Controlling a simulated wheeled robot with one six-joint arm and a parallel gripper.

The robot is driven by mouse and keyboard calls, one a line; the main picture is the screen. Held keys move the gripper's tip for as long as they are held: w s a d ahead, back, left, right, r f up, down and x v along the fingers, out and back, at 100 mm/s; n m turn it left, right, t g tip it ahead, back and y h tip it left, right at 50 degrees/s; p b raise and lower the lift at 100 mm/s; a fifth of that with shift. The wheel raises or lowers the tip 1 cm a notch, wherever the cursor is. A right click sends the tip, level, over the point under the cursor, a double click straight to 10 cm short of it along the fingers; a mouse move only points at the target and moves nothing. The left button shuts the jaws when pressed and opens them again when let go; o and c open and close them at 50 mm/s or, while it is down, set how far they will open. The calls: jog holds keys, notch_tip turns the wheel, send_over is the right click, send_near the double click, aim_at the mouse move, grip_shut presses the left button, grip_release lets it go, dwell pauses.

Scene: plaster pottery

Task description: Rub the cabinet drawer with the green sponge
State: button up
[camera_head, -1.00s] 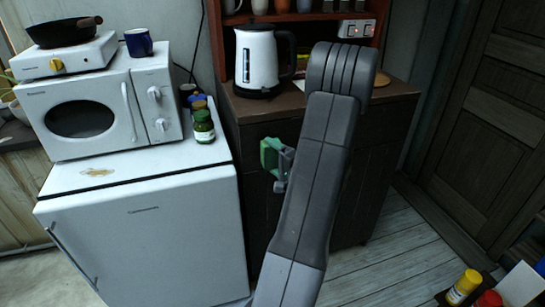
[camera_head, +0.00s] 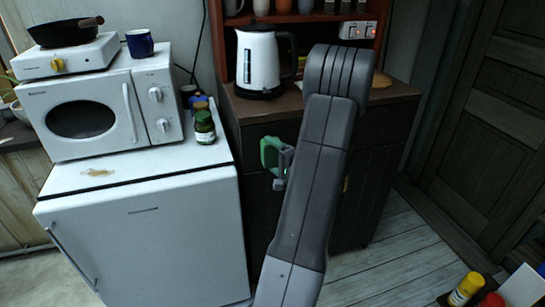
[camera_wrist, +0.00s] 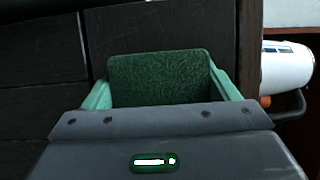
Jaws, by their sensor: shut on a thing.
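The green sponge (camera_head: 270,152) is held between the fingers of my gripper (camera_head: 281,157), at the front of the dark wooden cabinet (camera_head: 385,140). In the wrist view, the sponge (camera_wrist: 158,75) fills the gap between the two green-lit fingers. The cabinet's dark drawer front (camera_wrist: 45,70) lies right behind it there. I cannot tell whether the sponge touches the wood. My arm hides the middle of the cabinet front in the head view.
A white kettle (camera_head: 258,62) stands on the cabinet top. A white fridge (camera_head: 145,240) stands close on the left, with a microwave (camera_head: 100,115) and a green jar (camera_head: 205,128) on it.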

jog(key=shift+w+a, duration=0.1)
jog(key=shift+w, duration=0.2)
jog(key=d+b, duration=0.1)
jog(key=d, duration=0.1)
jog(key=w+d+b, duration=0.1)
jog(key=d, duration=0.1)
jog(key=shift+f, duration=0.1)
jog(key=shift+w+b, duration=0.1)
jog(key=shift+b, duration=0.35)
jog(key=shift+a, duration=0.15)
jog(key=a+b, duration=0.1)
jog(key=s+a+b, duration=0.1)
jog(key=a, duration=0.1)
jog(key=shift+a+b, duration=0.1)
jog(key=shift+b, duration=0.3)
jog(key=shift+a, duration=0.25)
